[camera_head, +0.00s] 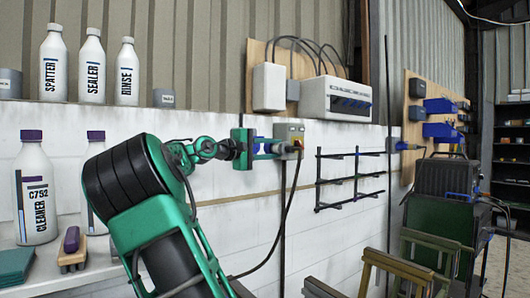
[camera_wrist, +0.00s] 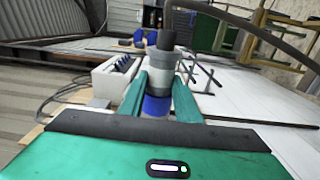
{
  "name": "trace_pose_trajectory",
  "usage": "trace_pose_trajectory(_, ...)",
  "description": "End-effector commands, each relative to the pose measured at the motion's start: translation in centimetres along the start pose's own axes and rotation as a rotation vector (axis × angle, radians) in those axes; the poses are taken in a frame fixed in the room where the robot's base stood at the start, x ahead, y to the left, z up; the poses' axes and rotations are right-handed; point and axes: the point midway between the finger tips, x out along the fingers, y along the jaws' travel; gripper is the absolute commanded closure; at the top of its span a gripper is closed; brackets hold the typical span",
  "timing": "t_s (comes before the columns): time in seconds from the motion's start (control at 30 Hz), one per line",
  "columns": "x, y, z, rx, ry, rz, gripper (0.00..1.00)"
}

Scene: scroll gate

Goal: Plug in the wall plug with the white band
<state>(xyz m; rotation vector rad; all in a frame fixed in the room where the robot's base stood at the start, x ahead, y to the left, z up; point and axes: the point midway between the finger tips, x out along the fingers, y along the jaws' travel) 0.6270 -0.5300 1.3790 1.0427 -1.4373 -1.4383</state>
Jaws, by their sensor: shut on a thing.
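My gripper (camera_head: 262,148), green, is raised by the white wall and shut on a wall plug (camera_wrist: 157,103). In the wrist view the plug's blue body sits between the two green fingers, with a pale grey-white band (camera_wrist: 160,62) and a dark end beyond it. In the head view the plug is mostly hidden by the gripper. A grey-beige wall box (camera_head: 289,132) is right beside the fingertips, with a yellowish part and a dark cable hanging from its side. I cannot tell whether the plug touches the box or sits in it.
A black wire rack (camera_head: 350,180) is on the wall to the right. A white labelled unit (camera_head: 335,97) is above. Bottles (camera_head: 37,190) stand on the bench and shelf at left. A dark machine (camera_head: 445,178) and wooden frames (camera_head: 410,270) stand at right. A dark cable (camera_head: 280,225) droops below my gripper.

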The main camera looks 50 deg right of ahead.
Motion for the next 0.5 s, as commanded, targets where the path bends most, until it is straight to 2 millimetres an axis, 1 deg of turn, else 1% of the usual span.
trace_pose_trajectory(0.1, -0.5, 0.0, -0.2, 0.000, 0.006, 0.001, 1.00)
trace_pose_trajectory(0.27, -0.7, 0.0, -0.5, 0.000, 0.009, 0.001, 1.00)
trace_pose_trajectory(0.5, -0.7, 0.1, -1.9, 0.000, 0.009, 0.002, 1.00)
